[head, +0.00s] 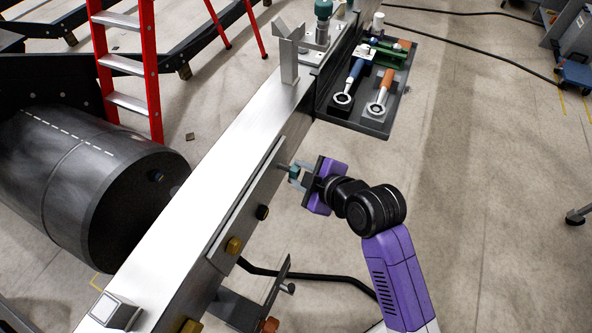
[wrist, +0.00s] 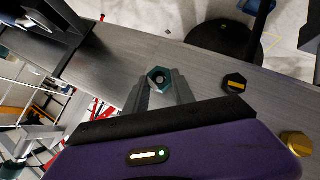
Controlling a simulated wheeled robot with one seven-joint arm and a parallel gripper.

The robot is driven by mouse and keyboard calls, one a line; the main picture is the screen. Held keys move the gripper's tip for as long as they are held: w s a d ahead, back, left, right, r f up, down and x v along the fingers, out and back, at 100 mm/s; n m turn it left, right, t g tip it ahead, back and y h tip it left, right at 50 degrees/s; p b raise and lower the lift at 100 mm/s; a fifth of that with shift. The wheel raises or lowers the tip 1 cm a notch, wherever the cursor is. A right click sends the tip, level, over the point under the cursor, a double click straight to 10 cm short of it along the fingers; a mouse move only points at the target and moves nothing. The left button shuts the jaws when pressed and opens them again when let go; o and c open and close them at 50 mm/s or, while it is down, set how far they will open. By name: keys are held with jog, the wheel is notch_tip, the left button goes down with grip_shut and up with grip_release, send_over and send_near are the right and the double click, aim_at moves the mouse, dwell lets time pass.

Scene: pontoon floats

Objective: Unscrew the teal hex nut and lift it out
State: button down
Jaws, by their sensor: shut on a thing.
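The teal hex nut (head: 294,172) is at the side face of the long metal beam, by the end of a short grey stud (head: 283,165) that sticks out from the plate. My gripper (head: 299,177) is shut on the nut, its fingers on two sides of it. In the wrist view the nut (wrist: 159,76) shows face-on between my fingertips (wrist: 161,90), with its round bore visible. I cannot tell how far the nut sits on the stud.
On the same plate are a black nut (head: 262,212) and a brass nut (head: 234,245). A dark tray (head: 372,126) with wrenches is fixed to the beam further back. A bracket (head: 290,60) rises from the beam top.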

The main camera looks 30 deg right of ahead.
jog(key=shift+s+d, duration=0.45)
jog(key=shift+s, duration=0.2)
jog(key=shift+s+d, duration=0.45)
jog(key=shift+s, duration=0.15)
jog(key=shift+r, duration=0.1)
